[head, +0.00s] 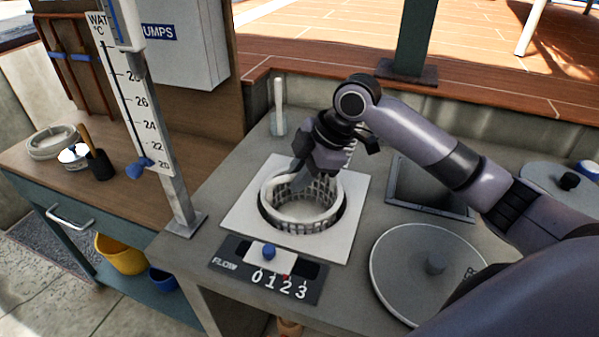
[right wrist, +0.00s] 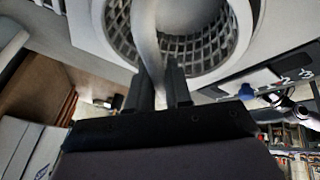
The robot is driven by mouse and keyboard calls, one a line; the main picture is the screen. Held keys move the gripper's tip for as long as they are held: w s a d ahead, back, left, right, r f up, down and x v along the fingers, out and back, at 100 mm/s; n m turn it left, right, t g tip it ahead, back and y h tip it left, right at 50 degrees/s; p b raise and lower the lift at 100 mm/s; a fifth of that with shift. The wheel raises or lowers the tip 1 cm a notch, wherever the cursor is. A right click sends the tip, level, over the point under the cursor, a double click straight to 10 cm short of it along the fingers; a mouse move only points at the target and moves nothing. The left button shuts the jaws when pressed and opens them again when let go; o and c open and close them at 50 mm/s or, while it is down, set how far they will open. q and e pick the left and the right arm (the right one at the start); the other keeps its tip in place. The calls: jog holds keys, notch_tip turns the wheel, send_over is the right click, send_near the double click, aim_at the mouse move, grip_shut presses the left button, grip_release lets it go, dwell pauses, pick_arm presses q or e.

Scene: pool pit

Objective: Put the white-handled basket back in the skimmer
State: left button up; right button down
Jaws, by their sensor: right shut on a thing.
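The basket (head: 322,218) is a pale lattice cup with a round rim. It sits in the round opening of a white square plate (head: 240,218), its rim standing above the plate and a dark gap showing around its near side. In the right wrist view its lattice (right wrist: 205,48) lies inside a white ring. My right gripper (right wrist: 158,88) is shut on the basket's curved white handle (right wrist: 146,35). In the head view the right gripper (head: 306,172) is over the basket's far rim and hides part of it. I cannot tell whether the basket is fully seated. My left gripper is out of view.
A FLOW slider panel (head: 230,262) is just in front of the plate. A grey round lid (head: 400,275) and a square opening (head: 425,192) lie to the right. A thermometer post (head: 178,195) stands left. A white-handled tool (head: 278,120) stands behind.

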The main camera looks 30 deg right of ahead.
jog(key=shift+f, duration=0.15)
jog(key=b, duration=0.2)
send_over(300, 214)
jog(key=s+a, duration=0.1)
jog(key=s, duration=0.1)
jog(key=shift+a+f, duration=0.1)
jog(key=shift+f, duration=2.65)
jog(key=shift+f+b, duration=0.55)
jog(key=shift+f, duration=2.15)
jog(key=c, duration=0.8)
grip_release()
jog(key=shift+r+p, duration=0.15)
jog(key=shift+p, duration=0.2)
